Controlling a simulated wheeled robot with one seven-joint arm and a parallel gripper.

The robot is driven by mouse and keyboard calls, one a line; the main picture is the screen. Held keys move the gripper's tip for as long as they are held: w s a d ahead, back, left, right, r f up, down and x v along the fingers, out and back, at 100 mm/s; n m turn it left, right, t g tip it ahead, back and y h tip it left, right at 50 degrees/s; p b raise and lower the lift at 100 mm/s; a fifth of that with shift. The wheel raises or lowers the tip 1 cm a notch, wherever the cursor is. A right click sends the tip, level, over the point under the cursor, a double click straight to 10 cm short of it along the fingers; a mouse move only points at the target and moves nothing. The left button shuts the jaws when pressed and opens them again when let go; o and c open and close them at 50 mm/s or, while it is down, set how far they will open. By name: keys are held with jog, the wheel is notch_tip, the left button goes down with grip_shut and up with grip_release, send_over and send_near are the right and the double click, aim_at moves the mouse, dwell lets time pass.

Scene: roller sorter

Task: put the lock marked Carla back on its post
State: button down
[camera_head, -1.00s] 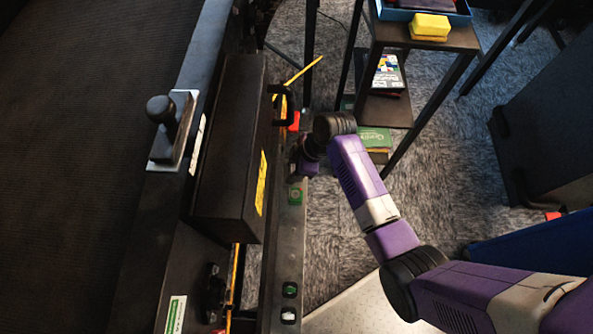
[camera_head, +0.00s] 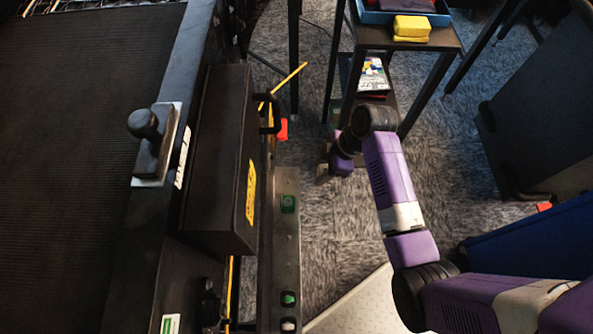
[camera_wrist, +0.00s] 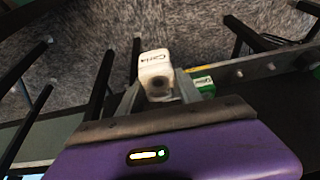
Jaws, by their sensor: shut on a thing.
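In the wrist view, my gripper (camera_wrist: 165,92) is shut on a white lock (camera_wrist: 155,66). The name Carla on it reads upside down, and a dark round opening shows on its near face. In the head view, my gripper (camera_head: 325,172) is over the carpet, to the right of a narrow metal rail (camera_head: 286,240) and apart from it; the held lock cannot be made out there. I cannot tell which post is Carla's.
Another green lock (camera_head: 289,299) and a white one (camera_head: 288,324) sit at the rail's near end. A red piece (camera_head: 282,130) is beyond the rail. A long dark box (camera_head: 218,160) with a handle stands left of it. A small shelf table (camera_head: 375,38) stands behind my arm.

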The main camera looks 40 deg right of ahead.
jog(key=s+d+r+p, duration=0.4)
jog(key=d, duration=0.2)
jog(key=shift+d+r, duration=0.15)
jog(key=shift+r, duration=0.1)
dwell(0.6)
